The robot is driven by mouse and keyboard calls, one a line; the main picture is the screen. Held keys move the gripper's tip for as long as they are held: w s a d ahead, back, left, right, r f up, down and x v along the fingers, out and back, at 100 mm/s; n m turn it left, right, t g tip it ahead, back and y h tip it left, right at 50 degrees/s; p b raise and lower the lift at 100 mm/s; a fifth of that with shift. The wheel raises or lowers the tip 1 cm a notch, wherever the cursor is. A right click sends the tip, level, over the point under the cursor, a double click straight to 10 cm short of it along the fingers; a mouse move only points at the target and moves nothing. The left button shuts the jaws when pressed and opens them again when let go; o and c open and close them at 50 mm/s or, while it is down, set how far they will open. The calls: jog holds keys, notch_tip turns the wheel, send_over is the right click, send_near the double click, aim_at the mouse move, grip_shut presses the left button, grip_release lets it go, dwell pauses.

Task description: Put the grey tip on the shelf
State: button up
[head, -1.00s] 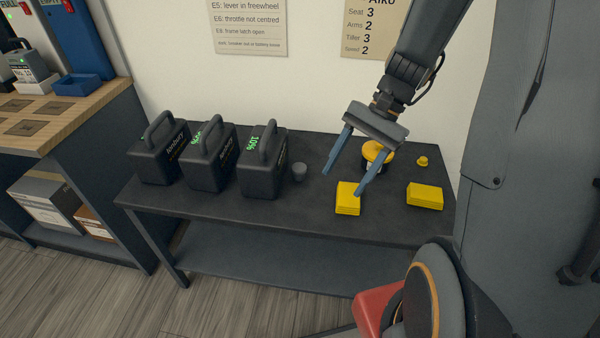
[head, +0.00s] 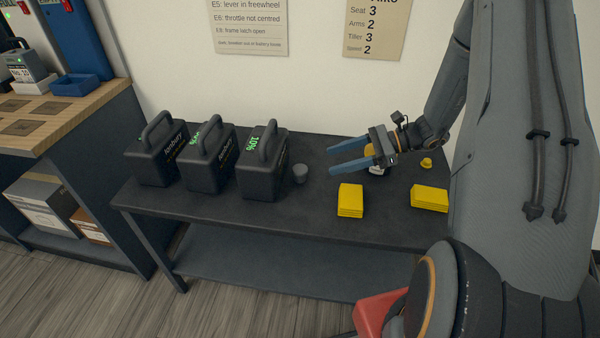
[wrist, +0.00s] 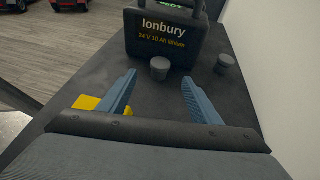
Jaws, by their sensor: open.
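A small grey tip (head: 300,173), a short cylinder, stands upright on the dark bench (head: 240,215), right of the nearest battery. In the wrist view a grey tip (wrist: 160,68) stands just beyond and between my fingertips, and a second, similar grey piece (wrist: 226,63) stands nearer the wall; I cannot make that one out in the head view. My gripper (head: 331,158) is open and empty, its blue fingers pointing left toward the tip. It also shows in the wrist view (wrist: 159,78). A bare lower shelf (head: 270,270) runs under the bench top.
Several black batteries (head: 208,163) stand at the left of the bench. Yellow blocks (head: 351,200) and (head: 429,198) lie near its front, with a small yellow piece (head: 426,162) behind. A wooden counter (head: 90,103) at left has boxes (head: 42,207) below.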

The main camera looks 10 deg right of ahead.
aim_at(307, 168)
jog(key=x, duration=1)
jog(key=shift+f+p, duration=0.15)
jog(key=shift+p, duration=0.2)
jog(key=c, duration=1.2)
